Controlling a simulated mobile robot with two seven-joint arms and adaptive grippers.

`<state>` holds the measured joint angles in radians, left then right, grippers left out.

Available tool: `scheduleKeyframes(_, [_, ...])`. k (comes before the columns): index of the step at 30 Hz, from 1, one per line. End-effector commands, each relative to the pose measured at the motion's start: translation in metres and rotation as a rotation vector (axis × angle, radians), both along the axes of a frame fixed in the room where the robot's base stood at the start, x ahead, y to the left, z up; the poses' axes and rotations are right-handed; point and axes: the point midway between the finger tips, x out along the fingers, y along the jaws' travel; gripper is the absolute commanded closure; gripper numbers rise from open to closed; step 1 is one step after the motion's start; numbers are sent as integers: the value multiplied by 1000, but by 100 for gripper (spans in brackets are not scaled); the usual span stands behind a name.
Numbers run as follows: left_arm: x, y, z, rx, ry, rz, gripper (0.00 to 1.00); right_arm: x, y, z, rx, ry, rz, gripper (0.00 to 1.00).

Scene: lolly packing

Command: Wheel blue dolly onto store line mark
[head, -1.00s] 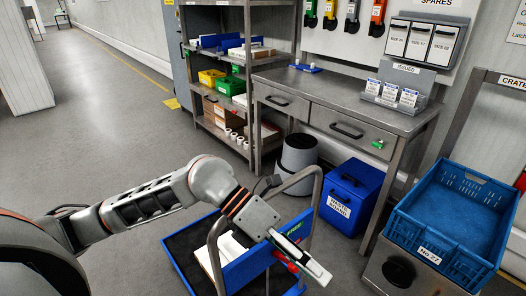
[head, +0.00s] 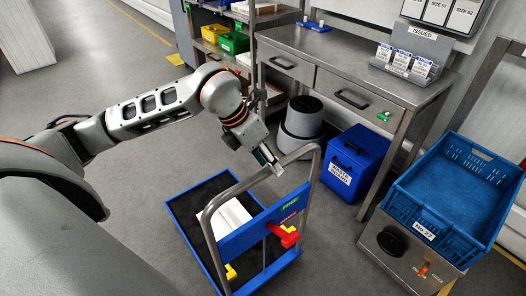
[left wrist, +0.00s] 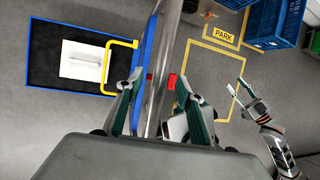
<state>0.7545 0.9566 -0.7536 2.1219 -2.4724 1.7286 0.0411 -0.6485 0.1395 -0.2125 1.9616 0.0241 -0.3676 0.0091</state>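The blue dolly (head: 182,228) stands on the floor at the lower middle of the head view. It has a blue-rimmed dark deck, a metal hoop handle (head: 318,165), and a blue panel (head: 240,238) with a red lever (head: 285,235). A white item (head: 222,217) lies on its deck. My left gripper (head: 272,163) is at the top of the handle; in the left wrist view its open fingers (left wrist: 160,95) are on either side of the metal rail. Contact is unclear. A yellow floor outline marked PARK (left wrist: 223,36) shows there. My right gripper (left wrist: 250,103) appears open and empty.
A blue crate (head: 445,185) sits on a metal stand at the right. A lidded blue bin (head: 357,165) and grey bin (head: 300,125) stand under the steel bench (head: 345,50). Shelving is behind. The grey floor left of the dolly is clear.

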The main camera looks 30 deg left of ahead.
Motion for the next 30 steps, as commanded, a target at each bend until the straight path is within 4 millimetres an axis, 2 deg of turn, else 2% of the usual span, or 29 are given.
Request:
scheduleKeyframes(7, [7,-8,-25,-1,1,-1,63,0,0,3,0,-1,0,60])
scheduleKeyframes(18, [9,-10,-29,0,0,-1,63,0,0,3,1,-2,0,60])
scheduleKeyframes(22, [9,-10,-29,0,0,-1,97,0,0,3,1,-2,0,60])
scheduleKeyframes(23, [9,-10,-29,0,0,-1,100,0,0,3,1,-2,0,60])
scheduleKeyframes(30, [8,-12,-29,0,0,-1,100,0,0,3,1,-2,0,60])
